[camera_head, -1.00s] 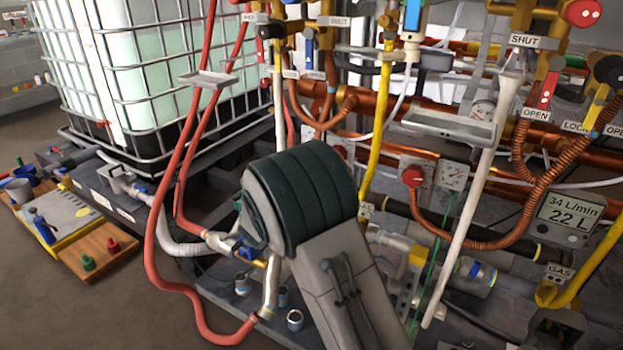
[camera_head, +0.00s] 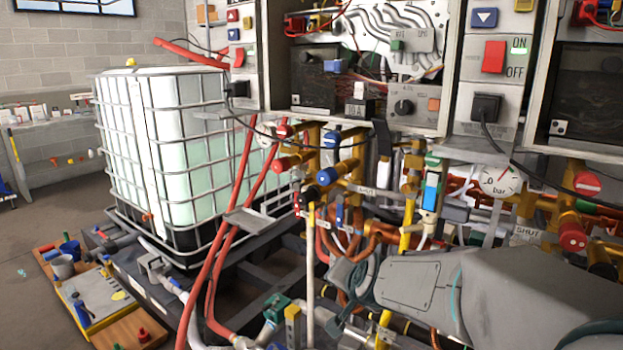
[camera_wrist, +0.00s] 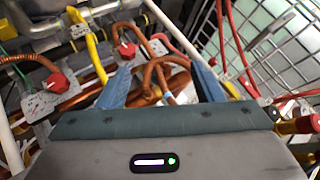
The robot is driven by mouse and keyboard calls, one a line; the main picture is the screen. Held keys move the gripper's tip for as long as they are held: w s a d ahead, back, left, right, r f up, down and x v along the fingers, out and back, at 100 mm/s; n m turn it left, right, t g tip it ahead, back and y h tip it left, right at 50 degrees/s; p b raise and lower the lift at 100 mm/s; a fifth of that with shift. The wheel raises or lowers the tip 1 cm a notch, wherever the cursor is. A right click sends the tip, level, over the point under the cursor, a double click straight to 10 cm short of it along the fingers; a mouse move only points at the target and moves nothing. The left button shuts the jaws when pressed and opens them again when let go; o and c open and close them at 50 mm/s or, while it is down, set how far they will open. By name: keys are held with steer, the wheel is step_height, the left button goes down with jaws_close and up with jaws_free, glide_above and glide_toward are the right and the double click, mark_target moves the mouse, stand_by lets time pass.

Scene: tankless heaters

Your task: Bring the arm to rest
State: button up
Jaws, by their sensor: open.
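My gripper (camera_wrist: 160,66) shows in the wrist view with its two blue fingers spread wide apart. Nothing is held between them. Behind the gap lie coiled copper pipes (camera_wrist: 160,82), and I cannot tell how far off they are. In the head view my grey arm reaches in from the lower right, in front of the pipework. I cannot clearly make out the fingers there.
Copper and yellow pipes with valves crowd around my arm. A pressure gauge (camera_head: 496,181) and heater cabinets stand above it. A caged white tank (camera_head: 170,150) stands left, with red hoses (camera_head: 222,262) before it. Open floor (camera_head: 35,235) lies at far left.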

steer(key=s+d+r+n+g+p, duration=0.2)
steer(key=s+p, duration=0.1)
steer(key=s, duration=0.4)
steer(key=s+d+r+n+g+h+p, duration=0.1)
steer(key=s+d+r+n+g+p, duration=0.1)
steer(key=s, duration=0.6)
steer(key=s+d+r+n+g+h+p, duration=0.1)
steer(key=s+d+r+n+g+p, duration=0.1)
steer(key=s+d+r+p, duration=0.2)
steer(key=s+p, duration=0.1)
steer(key=s, duration=0.2)
steer(key=shift+s+r+g, duration=0.2)
steer(key=shift+s+g, duration=0.05)
steer(key=shift+g, duration=0.15)
steer(key=shift+a, duration=0.1)
stand_by(0.7)
